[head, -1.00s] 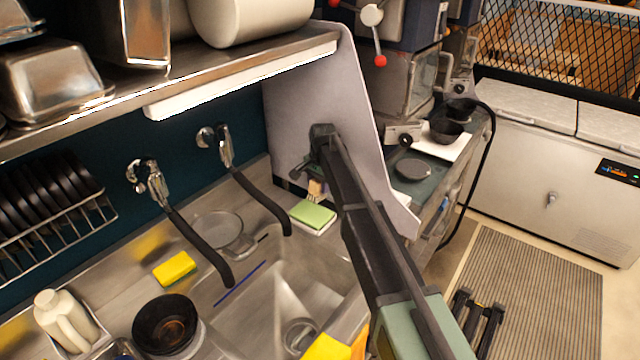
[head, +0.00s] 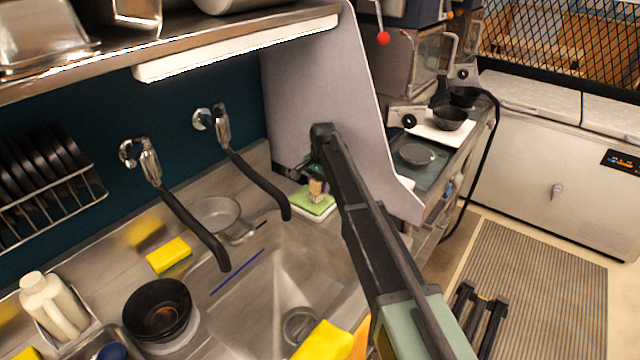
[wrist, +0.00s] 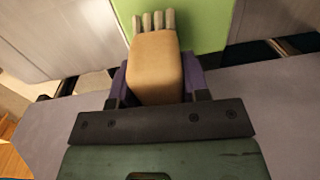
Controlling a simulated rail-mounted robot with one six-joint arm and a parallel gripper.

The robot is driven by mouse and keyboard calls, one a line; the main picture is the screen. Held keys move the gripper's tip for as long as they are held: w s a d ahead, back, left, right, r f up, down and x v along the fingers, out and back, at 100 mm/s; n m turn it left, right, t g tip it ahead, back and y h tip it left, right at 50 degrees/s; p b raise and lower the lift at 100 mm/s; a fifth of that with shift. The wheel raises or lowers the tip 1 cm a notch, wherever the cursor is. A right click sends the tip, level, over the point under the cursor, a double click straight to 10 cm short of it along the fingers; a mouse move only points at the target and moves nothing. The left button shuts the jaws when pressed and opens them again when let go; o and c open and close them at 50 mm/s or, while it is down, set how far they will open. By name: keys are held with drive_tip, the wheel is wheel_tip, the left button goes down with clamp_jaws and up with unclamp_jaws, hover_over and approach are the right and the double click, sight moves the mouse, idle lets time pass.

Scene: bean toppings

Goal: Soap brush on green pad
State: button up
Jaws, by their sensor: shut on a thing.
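In the wrist view a brush with a tan wooden block (wrist: 157,65) and a row of pale bristle tufts sits between the purple fingers of my gripper (wrist: 155,85), which is shut on it. The bristles point toward the green pad (wrist: 195,22) and overlap its near part in this view. In the head view the green pad (head: 312,203) lies on a white holder at the back right of the sink, and the brush (head: 317,187) shows small just above it. I cannot tell whether the bristles touch the pad. My arm hides part of the pad's right side.
A grey upright panel (head: 310,100) stands close behind and right of the pad. A black-hosed tap (head: 255,180) reaches near its left side. The sink basin (head: 270,280), yellow sponge (head: 169,256) and black bowls (head: 157,310) lie to the left and front.

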drive_tip(key=shift+f+b, duration=1.15)
drive_tip(key=shift+b, duration=0.05)
idle(1.6)
idle(0.5)
wheel_tip(320, 180, up, 7)
drive_tip(key=p, duration=0.7)
drive_tip(key=shift+r, duration=0.1)
